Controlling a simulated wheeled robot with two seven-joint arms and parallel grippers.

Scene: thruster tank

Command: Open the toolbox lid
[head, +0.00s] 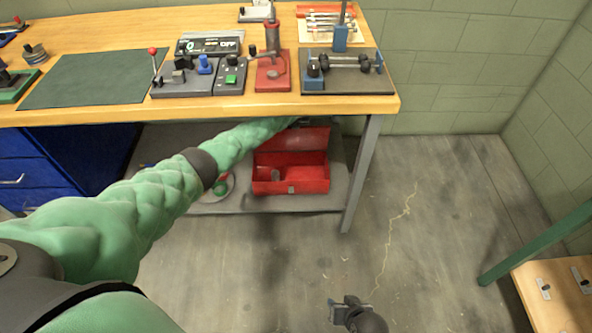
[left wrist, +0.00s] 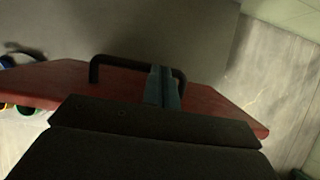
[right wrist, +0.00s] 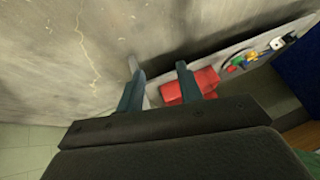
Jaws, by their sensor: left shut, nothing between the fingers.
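The red toolbox (head: 291,180) stands on the shelf under the workbench. Its lid (head: 295,139) is raised at the back, and the inside of the box shows in the head view. My left arm reaches under the bench to the lid; its gripper is mostly hidden there by the bench. In the left wrist view my left gripper (left wrist: 163,72) is shut and empty, over the red lid and beside or across its black handle (left wrist: 98,64); contact cannot be told. My right gripper (head: 352,308) is open and empty above the floor, away from the toolbox.
The wooden workbench (head: 130,112) with several devices overhangs the shelf (head: 240,205). A bench leg (head: 361,175) stands right of the toolbox. Blue drawers (head: 25,180) are at left. A green-legged wooden table (head: 560,295) is at lower right. The floor between is clear.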

